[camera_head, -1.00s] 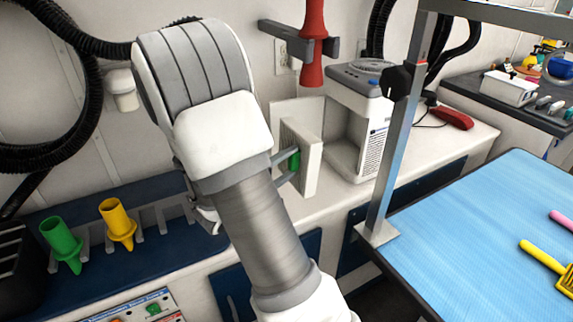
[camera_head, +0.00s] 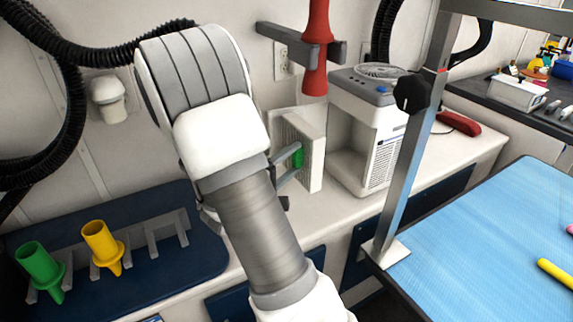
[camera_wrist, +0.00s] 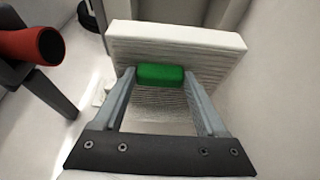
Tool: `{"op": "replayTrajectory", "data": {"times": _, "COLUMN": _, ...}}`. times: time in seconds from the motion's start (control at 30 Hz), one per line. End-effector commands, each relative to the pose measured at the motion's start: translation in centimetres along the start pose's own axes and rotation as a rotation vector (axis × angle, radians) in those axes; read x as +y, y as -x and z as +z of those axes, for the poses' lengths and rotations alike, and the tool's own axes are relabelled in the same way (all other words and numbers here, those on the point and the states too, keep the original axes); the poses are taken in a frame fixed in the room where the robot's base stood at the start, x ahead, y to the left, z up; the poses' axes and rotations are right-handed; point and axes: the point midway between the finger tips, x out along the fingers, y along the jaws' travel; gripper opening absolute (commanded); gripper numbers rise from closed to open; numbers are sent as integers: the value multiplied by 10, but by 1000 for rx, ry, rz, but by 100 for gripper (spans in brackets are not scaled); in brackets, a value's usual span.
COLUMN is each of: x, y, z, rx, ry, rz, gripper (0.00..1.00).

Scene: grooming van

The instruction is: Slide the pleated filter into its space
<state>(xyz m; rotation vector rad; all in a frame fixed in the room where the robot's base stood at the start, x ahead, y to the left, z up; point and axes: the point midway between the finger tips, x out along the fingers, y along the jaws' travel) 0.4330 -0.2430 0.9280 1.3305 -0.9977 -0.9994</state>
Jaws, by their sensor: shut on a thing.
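The pleated filter (camera_head: 310,157) is a white-framed panel with fine pleats and a green grip tab (camera_head: 298,156). It stands upright just left of the white air unit (camera_head: 372,135). My gripper (camera_head: 285,172) is shut on the green tab, seen from the left of the filter. In the wrist view my gripper (camera_wrist: 160,77) has a finger on each side of the green tab (camera_wrist: 161,75), with the filter (camera_wrist: 178,42) just beyond. The unit's open space (camera_head: 342,145) faces the filter. I cannot tell whether the filter touches the counter.
A red nozzle (camera_head: 317,45) hangs in a wall bracket above. A grey post (camera_head: 410,165) of the blue-topped table (camera_head: 490,235) stands in front of the unit at right. Green (camera_head: 42,265) and yellow (camera_head: 102,245) nozzles sit in a rack at left. A red clipper (camera_head: 458,124) lies behind.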

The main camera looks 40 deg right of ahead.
Motion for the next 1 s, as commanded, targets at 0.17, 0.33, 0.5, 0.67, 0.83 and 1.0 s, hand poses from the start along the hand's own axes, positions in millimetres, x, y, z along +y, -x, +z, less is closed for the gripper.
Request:
{"op": "replayTrajectory", "data": {"times": 0.17, "x": -3, "y": -14, "z": 6, "rx": -3, "ry": -1, "rz": 3, "gripper": 0}}
{"op": "replayTrajectory", "data": {"times": 0.33, "x": -5, "y": -26, "z": 12, "rx": -2, "ry": -1, "rz": 1, "gripper": 0}}
{"op": "replayTrajectory", "data": {"times": 0.5, "x": -6, "y": -39, "z": 17, "rx": -3, "ry": -2, "rz": 2, "gripper": 0}}
{"op": "replayTrajectory", "data": {"times": 0.67, "x": -7, "y": -51, "z": 22, "rx": -3, "ry": -2, "rz": 2, "gripper": 0}}
{"op": "replayTrajectory", "data": {"times": 0.83, "x": -9, "y": -63, "z": 27, "rx": -3, "ry": -3, "rz": 2, "gripper": 0}}
{"op": "replayTrajectory", "data": {"times": 1.0, "x": -10, "y": -76, "z": 32, "rx": -3, "ry": -2, "rz": 2, "gripper": 0}}
